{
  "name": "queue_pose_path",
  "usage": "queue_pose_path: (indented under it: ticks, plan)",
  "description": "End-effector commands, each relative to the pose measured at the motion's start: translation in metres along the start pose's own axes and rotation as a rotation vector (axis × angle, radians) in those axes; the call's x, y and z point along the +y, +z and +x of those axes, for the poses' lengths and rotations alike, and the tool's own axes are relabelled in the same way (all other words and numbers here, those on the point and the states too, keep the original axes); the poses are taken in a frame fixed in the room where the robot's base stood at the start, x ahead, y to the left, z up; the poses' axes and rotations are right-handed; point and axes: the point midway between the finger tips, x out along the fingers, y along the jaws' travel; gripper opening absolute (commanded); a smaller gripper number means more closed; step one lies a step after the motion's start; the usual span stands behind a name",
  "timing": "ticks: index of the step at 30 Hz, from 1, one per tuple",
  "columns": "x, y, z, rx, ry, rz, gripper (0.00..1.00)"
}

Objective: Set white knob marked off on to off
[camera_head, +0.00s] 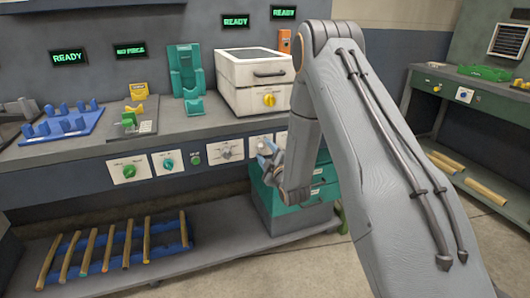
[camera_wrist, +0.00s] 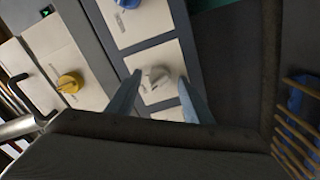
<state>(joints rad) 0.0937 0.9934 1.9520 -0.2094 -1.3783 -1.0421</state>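In the wrist view a white knob (camera_wrist: 157,77) with a raised grip bar sits on a white plate (camera_wrist: 152,92) on the bench front. My gripper (camera_wrist: 160,90) is open, its two blue-grey fingers apart on either side of the knob. No contact with the knob can be made out. The knob's markings and setting are too small to read. In the head view my gripper (camera_head: 268,150) is at the bench front below the white box, partly hidden by my arm, and it covers much of the plate there.
A yellow knob (camera_wrist: 70,83) is beside the fingers, on the white box (camera_head: 255,82). Green (camera_head: 128,170) and teal (camera_head: 168,163) knobs are further left. Teal drawers (camera_head: 325,172) stand below; rods (camera_head: 126,243) lie on the lower shelf.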

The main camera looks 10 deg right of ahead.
Motion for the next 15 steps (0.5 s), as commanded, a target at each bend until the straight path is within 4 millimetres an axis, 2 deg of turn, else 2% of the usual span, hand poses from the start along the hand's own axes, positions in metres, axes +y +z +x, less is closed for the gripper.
queue_pose_path:
  ticks: [8, 11, 15]
  plan:
    - [0.000, 0.000, -0.001, 0.000, 0.000, 0.001, 0.46]
    - [0.000, 0.001, -0.009, -0.001, -0.001, 0.001, 0.46]
    - [-0.001, 0.001, -0.031, -0.002, -0.003, 0.001, 0.46]
